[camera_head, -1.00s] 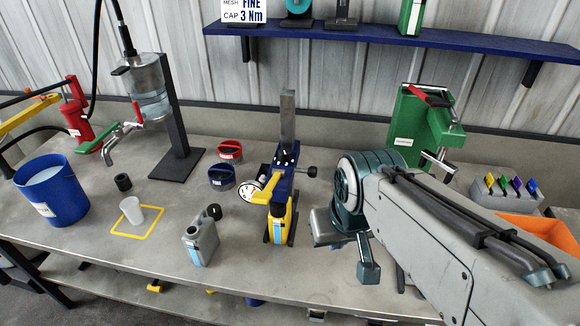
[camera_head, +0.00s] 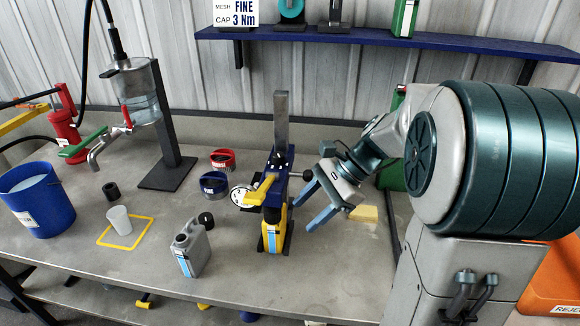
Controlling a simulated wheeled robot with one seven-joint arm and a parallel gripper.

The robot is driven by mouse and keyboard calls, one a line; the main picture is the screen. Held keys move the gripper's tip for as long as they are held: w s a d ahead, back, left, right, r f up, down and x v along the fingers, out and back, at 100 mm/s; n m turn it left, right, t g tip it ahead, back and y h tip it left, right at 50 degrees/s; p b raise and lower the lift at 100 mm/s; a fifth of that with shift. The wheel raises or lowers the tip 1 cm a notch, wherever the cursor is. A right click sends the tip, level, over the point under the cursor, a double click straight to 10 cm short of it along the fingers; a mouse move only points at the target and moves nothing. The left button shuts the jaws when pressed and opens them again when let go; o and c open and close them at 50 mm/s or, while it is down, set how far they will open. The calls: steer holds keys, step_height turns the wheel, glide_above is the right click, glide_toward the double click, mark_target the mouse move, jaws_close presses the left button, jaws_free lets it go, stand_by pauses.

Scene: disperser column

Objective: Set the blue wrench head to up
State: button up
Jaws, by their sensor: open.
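The wrench stands upright at mid-table, with a blue head (camera_head: 278,188) on a yellow lower body (camera_head: 271,234). A yellow lever (camera_head: 261,191) sticks out of the head to the left, beside a white round dial (camera_head: 239,196). A grey column (camera_head: 281,120) rises above it. I cannot tell from this view which setting the head is on. My gripper (camera_head: 304,214) is open, with blue fingers pointing down and left. It is just right of the wrench, and I see nothing between the fingers. It looks apart from the wrench.
A grey jug (camera_head: 190,250) stands left of the wrench. Red (camera_head: 222,160) and blue (camera_head: 214,184) round pieces lie behind it. A cup (camera_head: 119,221), blue bucket (camera_head: 42,200) and black stand (camera_head: 170,130) are farther left. A yellow block (camera_head: 363,214) lies right of my gripper.

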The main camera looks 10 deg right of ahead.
steer(key=w+d+f+m+t+y+b, duration=0.25)
steer(key=w+d+f+m+y, duration=0.2)
steer(key=w+d+m, duration=0.35)
steer(key=m+t+y+b, duration=0.2)
steer(key=m+t+y, duration=0.2)
steer(key=m, duration=0.1)
glide_toward(301, 175)
steer(key=shift+m, duration=0.3)
steer(key=x, duration=0.3)
steer(key=p+x, duration=0.1)
steer(key=x, duration=0.6)
steer(key=shift+w+f, duration=0.2)
steer(key=shift+f, duration=0.05)
steer(key=shift+p, duration=0.35)
jaws_close()
